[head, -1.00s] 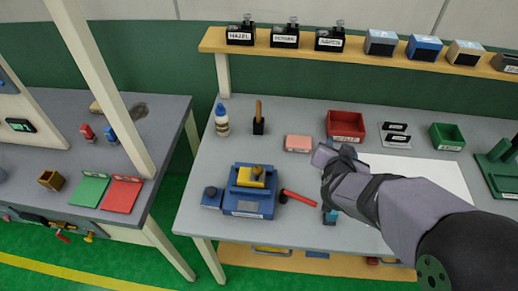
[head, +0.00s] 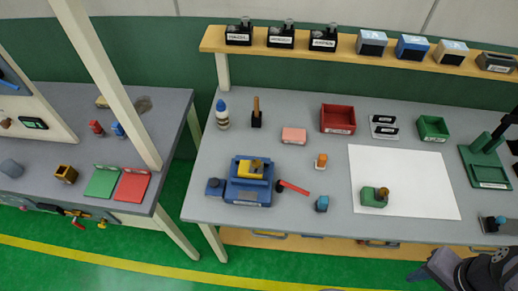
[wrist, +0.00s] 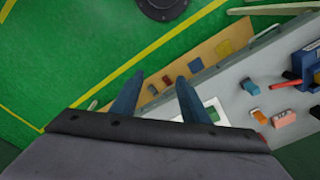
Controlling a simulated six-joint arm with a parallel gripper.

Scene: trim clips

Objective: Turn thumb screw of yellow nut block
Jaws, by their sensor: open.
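The yellow nut block (head: 245,171) sits in the blue fixture (head: 250,193) on the left part of the bench, in the head view. A small brass-coloured knob (head: 257,163) shows on its top, seemingly the thumb screw. In the wrist view, part of the blue fixture (wrist: 305,68) shows at the right edge, cut off by the frame. My gripper (wrist: 160,79) has its two dark blue fingers apart with nothing between them. In the head view my gripper (head: 418,275) is at the lower right, off the bench's front edge and far from the block.
A red handle (head: 294,187) lies right of the fixture. An orange piece (head: 321,161), a teal block (head: 322,204) and a pink block (head: 293,135) stand nearby. A green block (head: 369,198) with a brown knob rests on a white sheet (head: 430,180). Red bin (head: 337,118) behind.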

